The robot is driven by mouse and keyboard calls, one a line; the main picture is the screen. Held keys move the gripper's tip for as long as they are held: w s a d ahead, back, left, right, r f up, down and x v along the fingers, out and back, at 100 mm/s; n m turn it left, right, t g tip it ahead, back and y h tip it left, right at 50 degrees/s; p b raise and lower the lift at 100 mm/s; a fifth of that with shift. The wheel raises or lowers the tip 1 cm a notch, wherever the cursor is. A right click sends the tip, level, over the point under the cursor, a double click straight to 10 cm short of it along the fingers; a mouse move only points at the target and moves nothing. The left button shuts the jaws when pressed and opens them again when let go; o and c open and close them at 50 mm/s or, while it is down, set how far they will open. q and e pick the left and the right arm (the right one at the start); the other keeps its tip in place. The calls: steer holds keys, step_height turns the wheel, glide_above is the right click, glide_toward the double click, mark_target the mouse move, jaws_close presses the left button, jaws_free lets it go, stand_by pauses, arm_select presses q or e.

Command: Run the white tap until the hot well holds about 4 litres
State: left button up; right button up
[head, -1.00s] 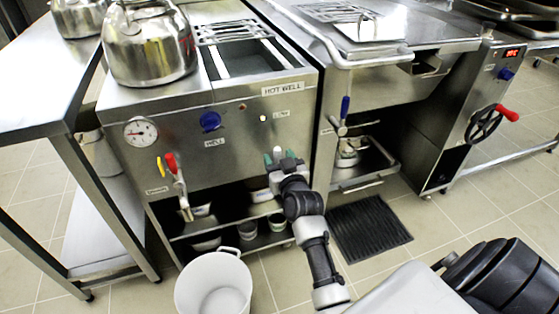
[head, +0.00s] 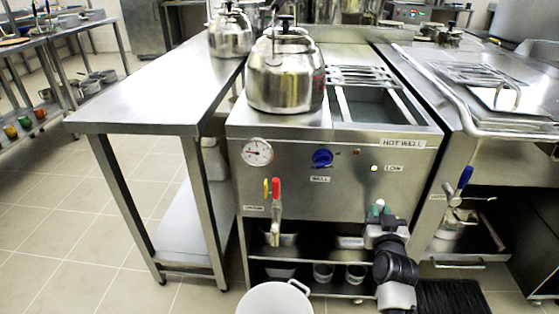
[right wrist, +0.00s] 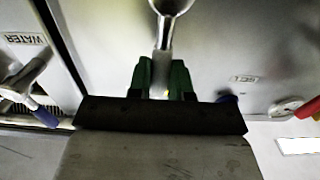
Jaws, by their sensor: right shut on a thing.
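The hot well (head: 372,108) is an open rectangular basin in the top of the steel unit, partly covered by a slatted rack. I cannot tell its water level. My right gripper (head: 378,208) is at the unit's front, below the HOT WELL label (head: 402,143). Its green fingers are shut on the white tap's handle (head: 380,203). In the right wrist view, the gripper (right wrist: 163,78) has its fingers either side of the white handle, under a metal stem (right wrist: 165,35). The tap's outlet and any flow are hidden. My left gripper is not in view.
A large kettle (head: 285,80) stands on the unit beside the well. A red-handled tap (head: 276,205) hangs on the front, above a white bucket (head: 275,301) on the floor. A blue-handled tap (head: 463,180) is to the right. A steel table (head: 160,95) stands left.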

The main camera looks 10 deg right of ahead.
stand_by(0.8)
steer(key=w+a+f+n, duration=0.1)
steer(key=a+f+n, duration=0.2)
steer(key=n, duration=0.9)
steer(key=a, duration=0.3)
steer(key=shift+w+f, duration=0.25)
steer(key=shift+f, duration=0.15)
stand_by(5.3)
